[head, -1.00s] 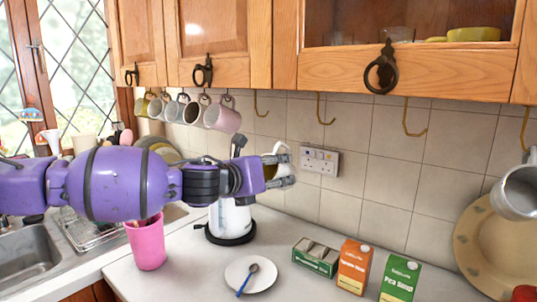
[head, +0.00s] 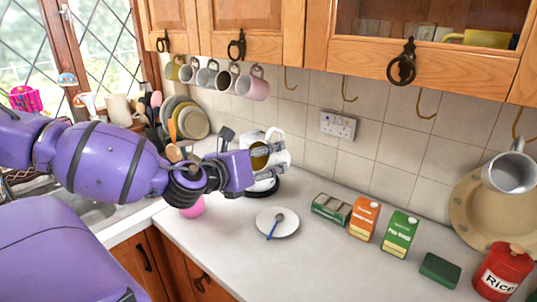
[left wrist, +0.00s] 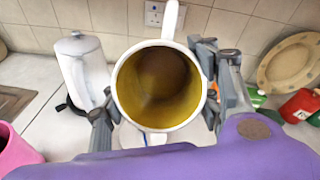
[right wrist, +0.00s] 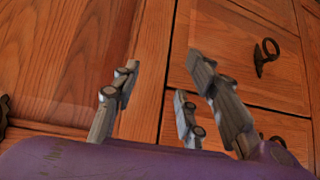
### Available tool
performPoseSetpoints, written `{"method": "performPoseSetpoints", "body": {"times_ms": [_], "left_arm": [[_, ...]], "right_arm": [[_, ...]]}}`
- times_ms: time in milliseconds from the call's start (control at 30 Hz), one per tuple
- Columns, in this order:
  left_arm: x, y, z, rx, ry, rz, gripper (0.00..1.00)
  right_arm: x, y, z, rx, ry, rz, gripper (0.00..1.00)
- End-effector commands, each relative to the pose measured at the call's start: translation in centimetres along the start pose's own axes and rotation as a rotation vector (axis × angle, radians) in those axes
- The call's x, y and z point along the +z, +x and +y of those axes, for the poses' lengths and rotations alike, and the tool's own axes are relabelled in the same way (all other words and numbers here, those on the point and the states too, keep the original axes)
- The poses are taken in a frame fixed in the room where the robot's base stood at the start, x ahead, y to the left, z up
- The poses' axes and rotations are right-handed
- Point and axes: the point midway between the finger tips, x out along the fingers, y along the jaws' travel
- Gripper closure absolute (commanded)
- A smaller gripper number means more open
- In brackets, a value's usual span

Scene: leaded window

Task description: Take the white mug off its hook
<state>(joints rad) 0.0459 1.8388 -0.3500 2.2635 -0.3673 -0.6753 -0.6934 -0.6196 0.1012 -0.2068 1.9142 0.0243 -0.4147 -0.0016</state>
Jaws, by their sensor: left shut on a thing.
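The white mug (head: 259,158) has a yellow-olive inside. My left gripper (head: 272,162) is shut on it and holds it in the air, in front of the tiled wall and above the counter. In the left wrist view the mug (left wrist: 158,85) lies between the two fingers of the left gripper (left wrist: 155,95), its open mouth facing the camera and its handle at the top. It is clear of any hook. My right gripper (right wrist: 165,100) shows only in the right wrist view, open and empty, before wooden cabinet fronts.
Several mugs (head: 252,87) hang under the cabinet at left; empty hooks (head: 349,90) follow to the right. A kettle (left wrist: 80,70) and a plate with a spoon (head: 290,228) stand below. Cartons (head: 399,232) and a red rice tin (head: 502,272) stand right. The front counter is clear.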

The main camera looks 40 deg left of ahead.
Motion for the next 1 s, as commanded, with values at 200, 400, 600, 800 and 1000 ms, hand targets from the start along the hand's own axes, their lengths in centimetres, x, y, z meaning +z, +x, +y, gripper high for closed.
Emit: {"method": "performPoseSetpoints", "body": {"times_ms": [200,400,600,800,1000], "left_arm": [[-0.8,-0.5,0.6,0.004,-0.006,0.000,0.79],[-3.2,-0.8,0.6,0.010,-0.011,-0.004,0.79],[-7.2,-1.2,-0.1,0.022,-0.019,-0.009,0.79],[-12.7,-2.0,-2.6,0.035,-0.024,-0.013,0.79],[-17.8,-3.1,-6.7,0.044,-0.025,-0.017,0.79]], "right_arm": [[-0.2,0.0,-0.1,0.000,0.003,0.004,0.60],[-0.3,0.0,0.0,0.002,0.003,0.008,0.60],[-0.5,0.0,0.0,0.002,0.005,0.011,0.60],[-0.6,0.0,0.1,0.003,0.005,0.013,0.60],[-0.6,0.0,0.1,0.004,0.005,0.013,0.60]]}}
